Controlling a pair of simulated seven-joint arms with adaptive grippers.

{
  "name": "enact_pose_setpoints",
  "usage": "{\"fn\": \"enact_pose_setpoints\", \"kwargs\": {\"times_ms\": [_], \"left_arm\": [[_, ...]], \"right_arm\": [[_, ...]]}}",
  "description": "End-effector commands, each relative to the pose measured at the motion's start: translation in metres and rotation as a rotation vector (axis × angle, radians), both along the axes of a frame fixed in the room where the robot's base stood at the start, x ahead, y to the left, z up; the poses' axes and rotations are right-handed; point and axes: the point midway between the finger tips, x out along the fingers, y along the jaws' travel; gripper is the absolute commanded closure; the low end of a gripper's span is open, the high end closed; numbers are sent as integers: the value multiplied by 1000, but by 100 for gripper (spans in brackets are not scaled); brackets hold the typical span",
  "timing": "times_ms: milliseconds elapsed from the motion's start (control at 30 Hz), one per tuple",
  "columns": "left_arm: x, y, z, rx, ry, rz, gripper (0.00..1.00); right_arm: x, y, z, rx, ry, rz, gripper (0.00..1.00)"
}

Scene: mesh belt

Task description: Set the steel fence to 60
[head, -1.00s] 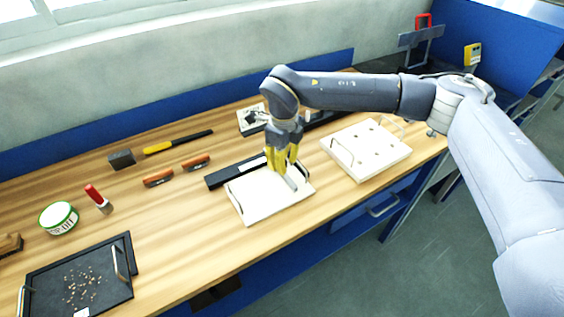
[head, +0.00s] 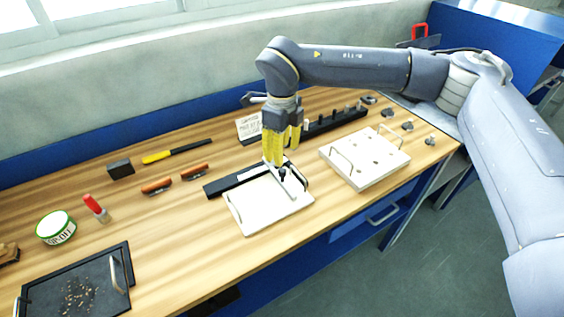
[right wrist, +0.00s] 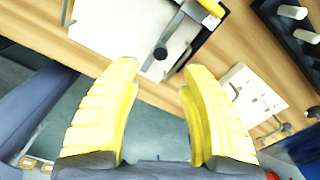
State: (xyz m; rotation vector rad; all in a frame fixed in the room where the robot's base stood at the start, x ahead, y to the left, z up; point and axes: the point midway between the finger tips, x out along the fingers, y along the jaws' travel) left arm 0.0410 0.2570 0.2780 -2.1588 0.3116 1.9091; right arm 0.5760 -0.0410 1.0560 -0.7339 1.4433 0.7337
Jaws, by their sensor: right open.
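The white board (head: 262,210) lies on the bench with a black rail (head: 236,184) along its back edge. A grey steel bar, which looks like the fence (right wrist: 174,24), lies across the board in the right wrist view. A dark round knob (right wrist: 160,53) sits at its near end; the knob also shows in the head view (head: 282,174). My right gripper (head: 277,163) has yellow fingers pointing down above the board. In the right wrist view the fingers (right wrist: 157,66) are apart and empty, with the knob beyond the gap. No scale marks are readable. My left gripper is out of view.
A white block with wire handles (head: 366,158) stands to the right, before a black rack (head: 335,121) of pegs. A small sign (head: 249,127) stands behind. Orange-handled tools (head: 157,186), a tub (head: 56,227) and a dark tray (head: 35,292) are left. The bench front is mostly clear.

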Motion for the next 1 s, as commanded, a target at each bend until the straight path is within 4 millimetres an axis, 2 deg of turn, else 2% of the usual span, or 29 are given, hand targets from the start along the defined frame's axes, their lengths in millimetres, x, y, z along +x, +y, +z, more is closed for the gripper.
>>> {"fn": "enact_pose_setpoints", "kwargs": {"times_ms": [200,400,900,1000], "left_arm": [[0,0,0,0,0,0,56],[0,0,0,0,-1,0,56],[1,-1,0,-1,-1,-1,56],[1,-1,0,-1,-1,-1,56]], "right_arm": [[1,0,28,0,-1,-1,57],[0,0,39,0,0,-1,57],[0,0,40,0,1,-1,57],[-2,-9,33,-8,23,2,57]]}}
